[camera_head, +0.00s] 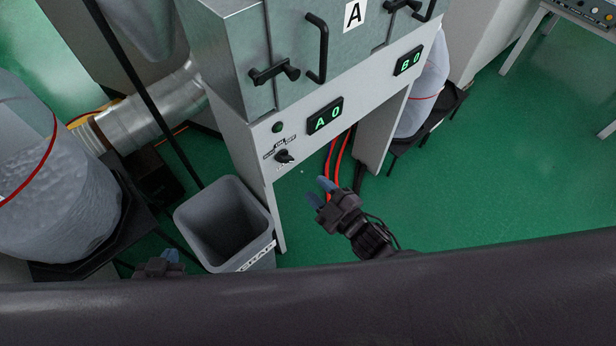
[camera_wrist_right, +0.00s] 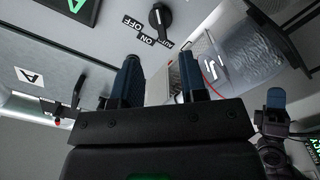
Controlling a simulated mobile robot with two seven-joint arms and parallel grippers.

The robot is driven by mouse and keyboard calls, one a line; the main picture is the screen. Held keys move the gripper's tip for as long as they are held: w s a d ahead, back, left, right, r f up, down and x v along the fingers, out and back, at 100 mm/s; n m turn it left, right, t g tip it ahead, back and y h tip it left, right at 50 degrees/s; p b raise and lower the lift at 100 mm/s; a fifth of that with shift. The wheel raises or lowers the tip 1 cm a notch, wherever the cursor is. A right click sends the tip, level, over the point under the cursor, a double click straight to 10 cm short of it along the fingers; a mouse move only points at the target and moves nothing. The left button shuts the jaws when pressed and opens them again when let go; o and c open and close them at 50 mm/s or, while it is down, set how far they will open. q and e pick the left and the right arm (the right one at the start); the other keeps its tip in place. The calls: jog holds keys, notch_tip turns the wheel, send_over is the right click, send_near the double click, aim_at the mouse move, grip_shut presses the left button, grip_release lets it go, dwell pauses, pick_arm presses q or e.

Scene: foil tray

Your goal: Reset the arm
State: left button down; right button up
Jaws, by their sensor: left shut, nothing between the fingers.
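My right gripper (camera_head: 319,191) is in front of the machine's lower panel in the head view, empty, its two blue fingertips apart. The right wrist view shows the same open gripper (camera_wrist_right: 158,78) with a clear gap between its fingers. My left gripper (camera_head: 170,256) is low at the left, beside the grey bin, partly hidden by the dark band across the bottom. Its blue fingertips look closed, with nothing seen in them. What looks like the left gripper (camera_wrist_right: 275,100) also shows at the right of the right wrist view.
A grey bin (camera_head: 226,190) stands between the grippers. The grey machine (camera_head: 232,72) has black handles, displays and a rotary switch (camera_head: 285,156); the switch also shows in the right wrist view (camera_wrist_right: 160,17). A large wrapped bag (camera_head: 55,215) is at left. Green floor (camera_head: 470,190) is open at right.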

jog(key=shift+s+d, duration=0.35)
jog(key=shift+s, duration=0.1)
dwell(0.3)
jog(key=w+d+m+h, duration=0.1)
jog(key=d+m+h, duration=0.6)
jog(key=d+m, duration=0.2)
jog(key=s+d+f+m+g+h, duration=0.2)
jog(key=s+d+m, duration=0.4)
jog(key=s+d, duration=0.5)
jog(key=shift+s+d+g+h, duration=0.4)
jog(key=shift+s+g+h, duration=0.2)
jog(key=shift+s+h, duration=0.3)
jog(key=shift+f, duration=0.1)
